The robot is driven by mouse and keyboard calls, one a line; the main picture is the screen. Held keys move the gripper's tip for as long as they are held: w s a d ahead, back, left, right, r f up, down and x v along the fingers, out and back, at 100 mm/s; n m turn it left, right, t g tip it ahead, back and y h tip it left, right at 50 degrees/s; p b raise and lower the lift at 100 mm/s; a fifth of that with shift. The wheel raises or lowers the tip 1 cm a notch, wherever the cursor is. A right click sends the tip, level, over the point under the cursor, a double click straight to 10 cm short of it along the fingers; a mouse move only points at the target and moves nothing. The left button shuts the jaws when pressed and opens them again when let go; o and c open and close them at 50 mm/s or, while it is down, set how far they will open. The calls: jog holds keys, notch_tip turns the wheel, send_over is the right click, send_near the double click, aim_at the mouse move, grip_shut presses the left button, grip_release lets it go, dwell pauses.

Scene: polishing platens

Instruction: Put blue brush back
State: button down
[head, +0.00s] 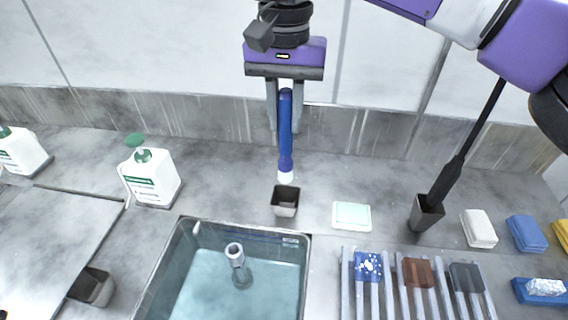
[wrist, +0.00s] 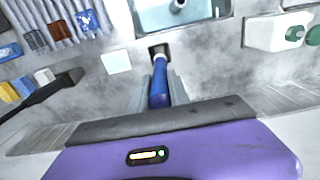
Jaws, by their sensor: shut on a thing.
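My gripper (head: 285,112) points down and is shut on the blue brush (head: 285,135). The brush hangs upright with its pale bristle end (head: 286,177) at the bottom. A small grey square cup (head: 285,208) stands on the counter just below the brush tip. In the head view the tip is at or just above the cup's opening; I cannot tell whether it has entered. In the wrist view the brush (wrist: 159,88) runs from between the fingers (wrist: 161,92) toward the cup (wrist: 157,50), hiding part of its opening.
A sink (head: 200,262) with a grey post lies in front. A black-handled brush (head: 457,165) stands in another cup (head: 425,214) at right. A pale square pad (head: 352,216), slatted rack (head: 418,295), blocks (head: 478,229) and white bottles (head: 150,177) surround it. The counter behind the cup is clear.

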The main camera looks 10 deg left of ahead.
aim_at(286, 153)
notch_tip(286, 153, down, 11)
jog(key=shift+r+p, duration=0.15)
jog(key=shift+p, duration=0.15)
jog(key=c, duration=1.2)
grip_release()
jog(key=shift+c, duration=0.2)
notch_tip(286, 153, up, 12)
jog(key=shift+r+b, duration=0.1)
jog(key=shift+b, duration=0.2)
jog(key=shift+s, duration=0.1)
